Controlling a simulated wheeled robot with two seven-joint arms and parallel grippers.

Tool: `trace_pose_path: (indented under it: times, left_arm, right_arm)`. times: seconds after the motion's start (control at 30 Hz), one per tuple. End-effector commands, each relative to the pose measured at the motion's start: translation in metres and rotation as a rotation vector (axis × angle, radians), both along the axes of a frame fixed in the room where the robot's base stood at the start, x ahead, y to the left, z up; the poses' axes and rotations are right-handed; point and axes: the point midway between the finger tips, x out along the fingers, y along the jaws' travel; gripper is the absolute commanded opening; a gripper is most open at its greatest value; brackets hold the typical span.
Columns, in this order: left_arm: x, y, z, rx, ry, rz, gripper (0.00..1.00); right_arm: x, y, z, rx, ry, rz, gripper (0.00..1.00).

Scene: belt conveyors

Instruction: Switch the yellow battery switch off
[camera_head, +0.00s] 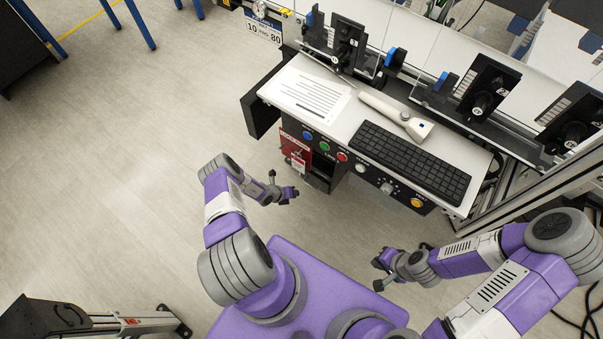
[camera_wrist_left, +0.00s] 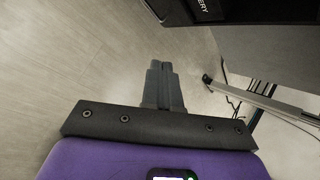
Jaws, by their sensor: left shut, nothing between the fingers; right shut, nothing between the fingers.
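A round yellow control (camera_head: 417,203) sits at the right end of the dark front panel under the desk top. Its label and position are too small to read. My left gripper (camera_head: 293,193) is shut and empty, below and left of the panel, well apart from the yellow control. Its closed fingers (camera_wrist_left: 161,85) also show in the left wrist view over bare floor. There, a dark box (camera_wrist_left: 235,12) at the top right carries white lettering ending in "ERY". My right gripper (camera_head: 378,274) is shut and empty, below and left of the yellow control.
The panel also has blue (camera_head: 307,135), green (camera_head: 324,146), red (camera_head: 342,157) and white (camera_head: 361,168) buttons and a knob (camera_head: 387,187). A red tag (camera_head: 295,149) hangs at its left. A keyboard (camera_head: 410,161), scanner (camera_head: 397,114) and paper (camera_head: 307,95) lie on the desk.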

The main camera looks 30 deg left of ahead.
Motion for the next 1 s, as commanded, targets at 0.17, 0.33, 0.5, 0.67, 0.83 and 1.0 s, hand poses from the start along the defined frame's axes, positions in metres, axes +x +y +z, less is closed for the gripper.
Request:
trace_pose_path:
  times: [0.17, 0.33, 0.5, 0.67, 0.83, 1.0]
  left_arm:
    - [-0.031, -0.013, -0.017, 0.278, -0.036, -0.566, 0.00]
    - [-0.058, -0.007, -0.031, 0.535, -0.099, -1.108, 0.00]
    - [-0.076, 0.010, -0.042, 0.781, -0.184, -1.654, 0.00]
    - [-0.083, 0.033, -0.049, 1.006, -0.275, -2.169, 0.00]
    - [-0.075, 0.057, -0.049, 1.240, -0.382, -2.715, 0.00]
    - [-0.056, 0.076, -0.044, -1.092, 0.356, 2.418, 0.00]
  right_arm:
    - [0.000, 0.000, -0.006, 0.000, 0.000, 0.000, 0.00]
    - [0.000, 0.000, -0.010, 0.000, 0.000, 0.000, 0.00]
    - [0.000, 0.000, -0.014, 0.000, 0.000, 0.000, 0.00]
    - [0.000, 0.000, -0.018, 0.000, 0.000, 0.000, 0.00]
    - [0.000, 0.000, -0.022, 0.000, 0.000, 0.000, 0.00]
    - [0.000, 0.000, -0.026, 0.000, 0.000, 0.000, 0.00]
